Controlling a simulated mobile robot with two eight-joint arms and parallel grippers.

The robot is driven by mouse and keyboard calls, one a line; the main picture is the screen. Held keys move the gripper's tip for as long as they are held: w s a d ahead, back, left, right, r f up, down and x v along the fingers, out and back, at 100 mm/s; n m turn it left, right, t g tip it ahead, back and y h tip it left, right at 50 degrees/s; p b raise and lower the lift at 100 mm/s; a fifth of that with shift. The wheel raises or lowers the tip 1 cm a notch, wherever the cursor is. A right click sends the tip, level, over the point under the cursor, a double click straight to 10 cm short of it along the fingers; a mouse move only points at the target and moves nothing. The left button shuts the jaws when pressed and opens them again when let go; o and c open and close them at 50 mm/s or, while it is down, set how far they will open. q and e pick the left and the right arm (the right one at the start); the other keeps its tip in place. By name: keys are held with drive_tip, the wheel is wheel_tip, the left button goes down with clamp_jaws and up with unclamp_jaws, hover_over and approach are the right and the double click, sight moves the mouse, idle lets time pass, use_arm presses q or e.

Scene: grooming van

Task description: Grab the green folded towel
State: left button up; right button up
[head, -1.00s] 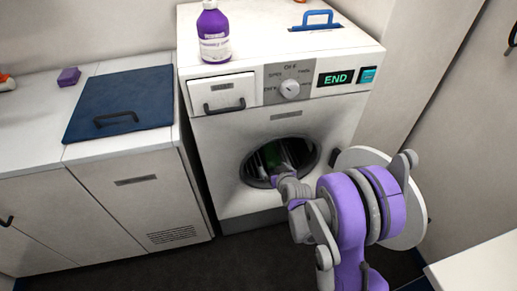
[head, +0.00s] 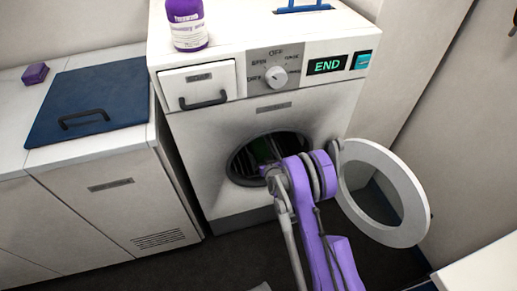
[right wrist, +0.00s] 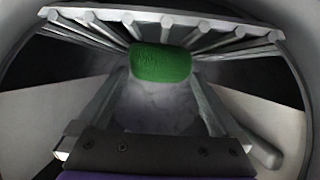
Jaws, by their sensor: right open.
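The green folded towel (right wrist: 160,62) lies inside the washing machine drum, straight ahead in the right wrist view. In the head view my right arm reaches into the opening and hides the fingers. My left gripper is not in view.
The washing machine (head: 220,128) has its round door (head: 410,205) swung open to the right. Grey slatted bars (right wrist: 235,35) arch around the towel inside the drum. A purple bottle (head: 186,25) stands on top. A cabinet with a blue lid (head: 95,98) stands left.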

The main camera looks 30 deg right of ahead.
drive_tip(key=x, duration=0.4)
drive_tip(key=shift+f, duration=0.25)
drive_tip(key=c, duration=1.1)
